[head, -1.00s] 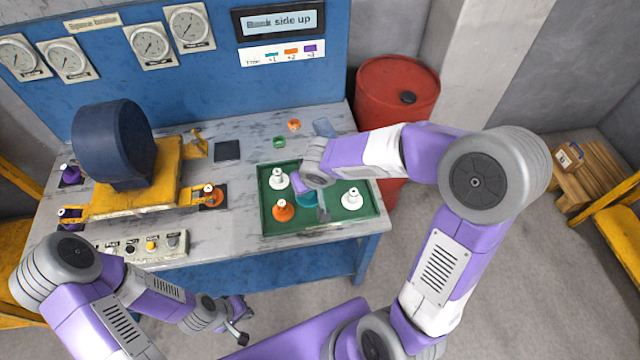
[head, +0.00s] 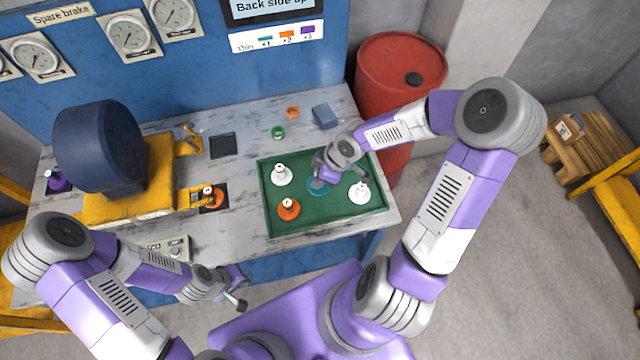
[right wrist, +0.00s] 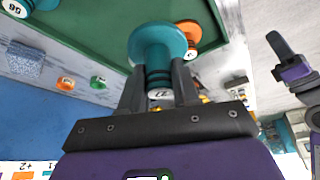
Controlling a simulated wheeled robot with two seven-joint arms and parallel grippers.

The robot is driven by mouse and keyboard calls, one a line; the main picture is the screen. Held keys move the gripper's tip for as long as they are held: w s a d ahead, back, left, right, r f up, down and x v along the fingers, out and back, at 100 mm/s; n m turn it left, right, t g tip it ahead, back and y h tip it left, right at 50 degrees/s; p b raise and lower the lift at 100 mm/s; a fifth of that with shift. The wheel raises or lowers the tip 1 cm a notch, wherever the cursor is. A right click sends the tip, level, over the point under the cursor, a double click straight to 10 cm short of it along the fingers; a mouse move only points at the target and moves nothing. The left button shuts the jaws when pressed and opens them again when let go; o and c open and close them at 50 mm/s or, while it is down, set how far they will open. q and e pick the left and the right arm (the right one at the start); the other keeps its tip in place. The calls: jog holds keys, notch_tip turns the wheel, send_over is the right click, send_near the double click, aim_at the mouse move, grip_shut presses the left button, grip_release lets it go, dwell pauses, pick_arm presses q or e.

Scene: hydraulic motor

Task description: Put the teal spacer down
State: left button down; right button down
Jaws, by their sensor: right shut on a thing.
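The teal spacer (head: 319,188) is over the middle of the green tray (head: 314,225), partly hidden by my right gripper (head: 322,172). In the right wrist view the right gripper (right wrist: 160,88) is shut on the narrow end of the teal spacer (right wrist: 155,45), its wide flange towards the tray. I cannot tell whether the flange touches the tray floor. My left gripper (head: 242,289) is empty, fingers apart, in front of the table.
Behind the tray lie a green ring (head: 278,132), an orange ring (head: 292,112) and a blue-grey block (head: 324,116). A dark drum on a yellow stand (head: 130,200) fills the table's left. An orange spacer (head: 212,197) sits beside it. A red barrel (head: 395,75) stands behind right.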

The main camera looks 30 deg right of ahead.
jog(key=n, duration=0.1)
jog(key=s+d+f+n+g, duration=0.1)
jog(key=shift+d+n+y, duration=0.15)
jog(key=shift+n+y, duration=0.15)
jog(key=shift+n, duration=0.1)
jog(key=shift+f, duration=0.35)
jog(key=b, duration=0.5)
send_over(318, 203)
jog(key=d, duration=0.2)
jog(key=f, duration=0.9)
jog(key=shift+s+f, duration=0.3)
jog(key=shift+s, duration=0.1)
jog(key=shift+f, duration=0.15)
jog(key=c, duration=0.8)
grip_release()
jog(key=p+v, duration=0.7)
jog(key=v, duration=0.5)
jog(key=shift+r, duration=0.2)
